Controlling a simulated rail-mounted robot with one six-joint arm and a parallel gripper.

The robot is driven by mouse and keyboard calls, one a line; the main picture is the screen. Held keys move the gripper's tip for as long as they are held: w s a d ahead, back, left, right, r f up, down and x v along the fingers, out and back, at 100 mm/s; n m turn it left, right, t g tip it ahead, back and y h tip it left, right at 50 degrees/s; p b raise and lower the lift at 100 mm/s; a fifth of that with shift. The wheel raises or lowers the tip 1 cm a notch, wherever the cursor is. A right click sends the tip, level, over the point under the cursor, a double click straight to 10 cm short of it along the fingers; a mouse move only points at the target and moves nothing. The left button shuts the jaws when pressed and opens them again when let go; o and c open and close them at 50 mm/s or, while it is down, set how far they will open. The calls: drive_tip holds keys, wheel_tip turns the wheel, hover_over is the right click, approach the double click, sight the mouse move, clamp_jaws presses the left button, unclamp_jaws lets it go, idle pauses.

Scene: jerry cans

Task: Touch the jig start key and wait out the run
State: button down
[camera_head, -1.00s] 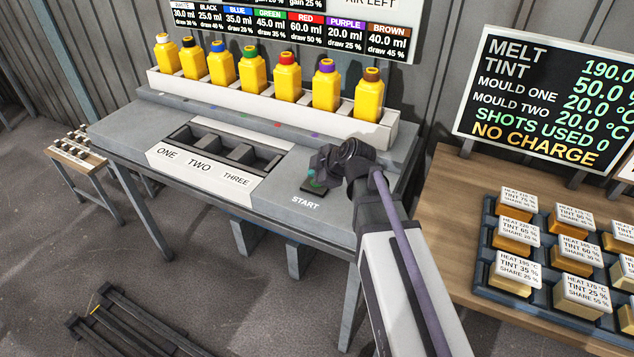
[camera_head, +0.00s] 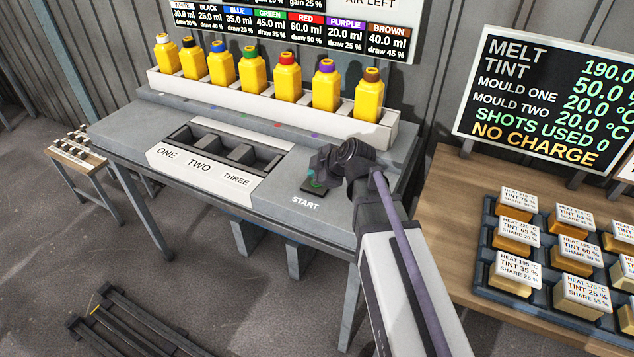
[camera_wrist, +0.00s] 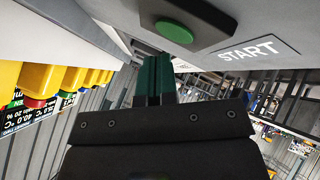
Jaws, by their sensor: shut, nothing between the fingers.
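The jig start key is a round green button on a dark base (camera_head: 312,190), on the grey bench beside the word START. In the wrist view the green key (camera_wrist: 174,31) is at the top, unobstructed. My gripper (camera_head: 317,179) is over the key's base in the head view and partly hides the button. In the wrist view my gripper's teal fingers (camera_wrist: 156,62) are closed together with nothing between them. Their tips are close to the key's base. I cannot tell whether they touch it.
A jig with three empty slots (camera_head: 183,163), marked ONE, TWO and THREE, is left of the key. Several yellow bottles stand in a white rack (camera_head: 255,103) behind. A readout board (camera_head: 545,95) says SHOTS USED 0 and NO CHARGE. Labelled blocks fill a tray on the right table.

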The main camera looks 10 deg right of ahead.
drive_tip(key=shift+f, duration=0.1)
drive_tip(key=shift+f+b, duration=0.35)
drive_tip(key=shift+b, duration=0.1)
drive_tip(key=shift+f+b, duration=0.35)
idle(0.5)
drive_tip(key=shift+r, duration=0.15)
drive_tip(key=shift+r+p, duration=0.65)
drive_tip(key=shift+p, duration=0.15)
wheel_tip(320, 180, up, 5)
drive_tip(key=p, duration=0.5)
drive_tip(key=shift+r, duration=0.1)
